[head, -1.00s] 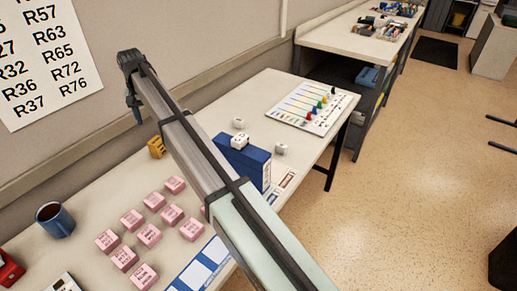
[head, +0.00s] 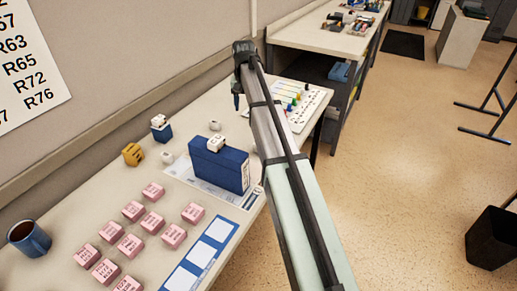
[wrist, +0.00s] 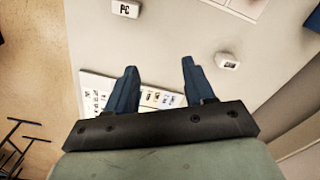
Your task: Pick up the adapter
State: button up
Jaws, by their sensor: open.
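I cannot tell which thing is the adapter; small white blocks are candidates. In the head view, one white block (head: 217,143) lies on top of the blue box (head: 232,168), one (head: 214,125) stands behind it, and one (head: 167,157) is left of it. Another white piece (head: 158,120) is on a small blue block.
Pink labelled blocks (head: 151,191), a blue mug (head: 30,239) and a yellow object (head: 132,154) stand on the near table. A board with coloured pegs (head: 305,104) lies at the far end, partly behind my arm. A wall borders the left side.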

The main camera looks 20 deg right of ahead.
jog(key=s+d+f+n, duration=0.1)
jog(key=s+d+n, duration=0.2)
jog(key=s+n, duration=0.4)
notch_tip(320, 180, down, 9)
jog(key=n, duration=0.6)
jog(key=shift+w+a+r, duration=0.1)
jog(key=shift+d+f, duration=0.2)
jog(key=shift+f, duration=2.5)
grip_shut()
